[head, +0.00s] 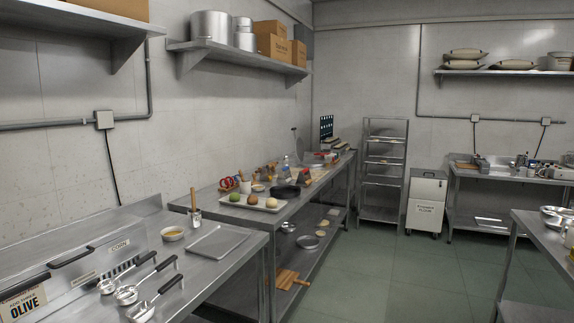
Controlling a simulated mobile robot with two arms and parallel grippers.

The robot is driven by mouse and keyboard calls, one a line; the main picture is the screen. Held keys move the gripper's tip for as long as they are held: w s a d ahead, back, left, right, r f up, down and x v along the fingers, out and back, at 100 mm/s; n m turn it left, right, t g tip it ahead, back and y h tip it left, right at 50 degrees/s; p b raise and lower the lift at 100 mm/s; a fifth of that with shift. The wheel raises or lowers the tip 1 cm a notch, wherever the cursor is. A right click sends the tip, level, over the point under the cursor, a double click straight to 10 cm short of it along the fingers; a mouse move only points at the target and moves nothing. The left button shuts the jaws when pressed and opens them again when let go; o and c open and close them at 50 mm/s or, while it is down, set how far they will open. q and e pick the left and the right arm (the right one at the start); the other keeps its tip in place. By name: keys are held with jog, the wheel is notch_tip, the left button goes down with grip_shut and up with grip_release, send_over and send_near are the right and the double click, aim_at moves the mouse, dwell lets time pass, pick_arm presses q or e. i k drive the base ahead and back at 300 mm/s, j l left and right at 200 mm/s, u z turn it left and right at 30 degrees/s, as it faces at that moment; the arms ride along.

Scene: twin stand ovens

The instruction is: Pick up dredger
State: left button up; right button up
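I cannot pick out a dredger with certainty. Small metal containers (521,160) stand on the far right counter, too small to tell whether one is a dredger. A metal cup with a wooden-handled tool (195,213) stands on the near left counter. The long steel table (216,203) along the left wall holds many small items, several partly hidden behind one another. Neither of my grippers is in view.
A rack (383,170) and flour bin (427,203) stand at the back. The green floor (400,270) is clear.

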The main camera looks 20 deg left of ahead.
aim_at(285, 158)
jog(key=i+z, duration=0.3)
jog(key=i, duration=3.6)
jog(key=i+u, duration=0.1)
jog(key=i, duration=0.6)
jog(key=i+l+u, duration=0.1)
jog(key=i, duration=0.6)
jog(key=i+l+u, duration=0.15)
jog(key=i, duration=0.55)
